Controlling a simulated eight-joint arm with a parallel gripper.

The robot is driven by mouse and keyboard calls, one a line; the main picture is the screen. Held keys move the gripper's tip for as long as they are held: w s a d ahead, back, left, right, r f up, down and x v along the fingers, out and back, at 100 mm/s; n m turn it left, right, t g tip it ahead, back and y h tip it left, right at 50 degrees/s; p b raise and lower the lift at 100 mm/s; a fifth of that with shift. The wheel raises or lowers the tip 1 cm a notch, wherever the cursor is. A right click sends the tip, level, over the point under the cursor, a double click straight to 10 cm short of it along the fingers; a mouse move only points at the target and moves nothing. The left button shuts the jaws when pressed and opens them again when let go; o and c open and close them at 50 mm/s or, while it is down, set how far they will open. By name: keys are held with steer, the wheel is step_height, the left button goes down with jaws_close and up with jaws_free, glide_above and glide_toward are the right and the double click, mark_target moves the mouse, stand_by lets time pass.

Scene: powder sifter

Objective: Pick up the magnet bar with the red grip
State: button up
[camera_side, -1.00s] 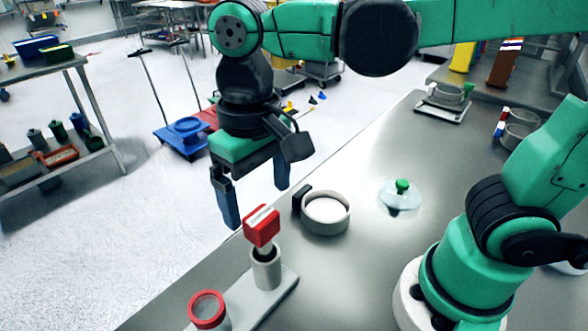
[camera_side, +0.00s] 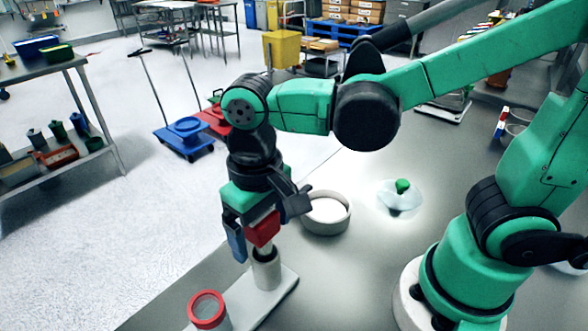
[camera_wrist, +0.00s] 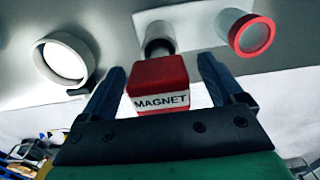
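The magnet bar's red grip (camera_side: 263,229) stands upright above a grey holder tube (camera_side: 266,268) on a pale base plate. In the wrist view the red grip (camera_wrist: 160,86), with a white "MAGNET" label, lies between the two fingers. My gripper (camera_side: 252,240) is lowered around the grip. In the wrist view my gripper (camera_wrist: 162,85) is open, with a gap showing on each side of the grip. The bar below the grip is mostly hidden inside the tube.
A red-rimmed cup (camera_side: 208,308) stands on the same base plate (camera_side: 262,302), nearer the camera. A round white-filled sieve pan (camera_side: 327,213) sits close behind my gripper. A clear lid with a green knob (camera_side: 402,187) lies to its right. The bench's left edge is close.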

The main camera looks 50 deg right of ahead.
jaws_close()
steer(key=shift+r, duration=0.1)
step_height(320, 180, up, 20)
stand_by(0.8)
